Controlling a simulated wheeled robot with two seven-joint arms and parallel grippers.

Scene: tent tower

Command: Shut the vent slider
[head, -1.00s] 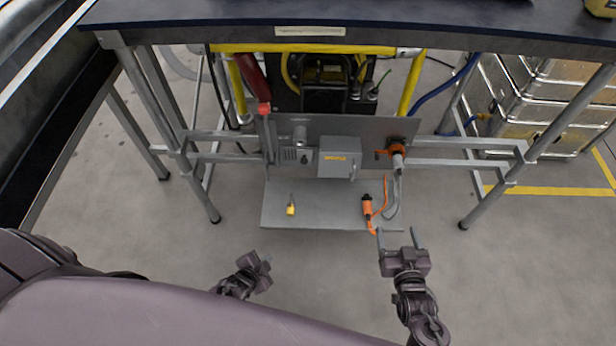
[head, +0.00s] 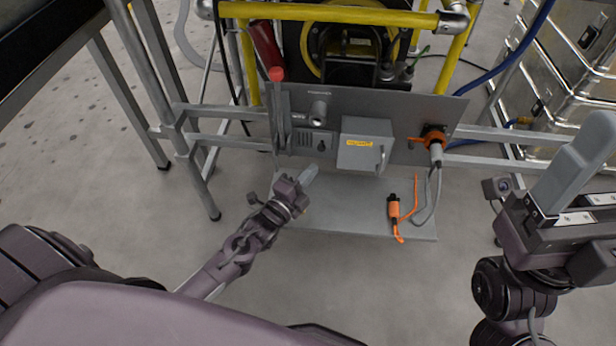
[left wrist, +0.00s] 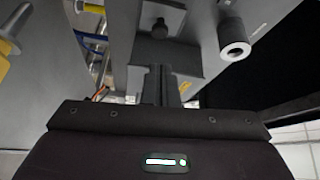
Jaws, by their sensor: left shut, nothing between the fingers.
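The vent (head: 312,140) is a small slotted plate with a dark knob (head: 321,146), on the upright grey panel left of the grey box. My left gripper (head: 309,174) is shut and empty, its fingertips just below the vent in the head view. I cannot tell whether the fingertips touch the plate. My right gripper (head: 572,168) is large at the right edge, partly cut off, away from the panel.
A grey box (head: 362,155) with a yellow label and an orange connector (head: 433,137) are on the panel. A round cylinder (head: 318,109) sticks out above the vent. An orange plug (head: 394,207) lies on the lower shelf (head: 350,218). A red-capped lever (head: 276,76) stands left.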

